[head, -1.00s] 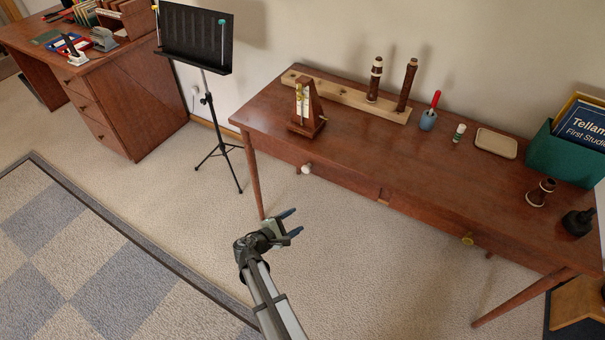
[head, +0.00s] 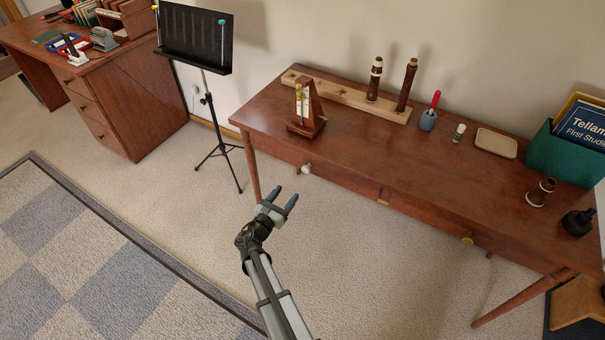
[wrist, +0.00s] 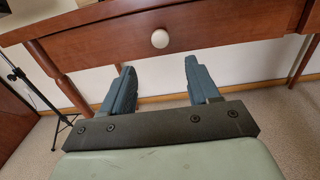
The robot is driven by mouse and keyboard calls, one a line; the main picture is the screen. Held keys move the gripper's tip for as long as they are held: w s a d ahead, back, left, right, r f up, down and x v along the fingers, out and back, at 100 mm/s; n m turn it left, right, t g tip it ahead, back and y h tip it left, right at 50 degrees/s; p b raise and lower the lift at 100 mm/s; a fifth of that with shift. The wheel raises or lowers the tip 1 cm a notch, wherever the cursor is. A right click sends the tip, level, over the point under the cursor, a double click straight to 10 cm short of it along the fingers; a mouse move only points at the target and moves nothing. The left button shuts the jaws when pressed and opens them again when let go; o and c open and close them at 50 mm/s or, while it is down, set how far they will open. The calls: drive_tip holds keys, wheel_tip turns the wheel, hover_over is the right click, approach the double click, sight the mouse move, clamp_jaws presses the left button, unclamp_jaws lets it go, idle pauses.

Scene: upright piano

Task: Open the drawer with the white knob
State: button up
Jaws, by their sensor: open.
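The white knob (head: 306,168) sits on the front of the left drawer (head: 345,181) of the brown table. The drawer front looks flush with the table. In the wrist view the white knob (wrist: 160,39) is above and between my fingertips, and the drawer front (wrist: 215,32) spans the top. My gripper (head: 283,196) is open and empty, in front of and below the knob, apart from it. In the wrist view my gripper (wrist: 158,75) shows its two blue-grey fingers spread and pointing toward the table.
A metronome (head: 307,112) stands on the tabletop above the white knob. A music stand (head: 211,100) stands on the floor to the left. The carpet before the table is clear.

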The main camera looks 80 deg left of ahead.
sight(305, 171)
drive_tip(key=x, duration=1.2)
drive_tip(key=shift+f, duration=0.1)
clamp_jaws()
idle(0.4)
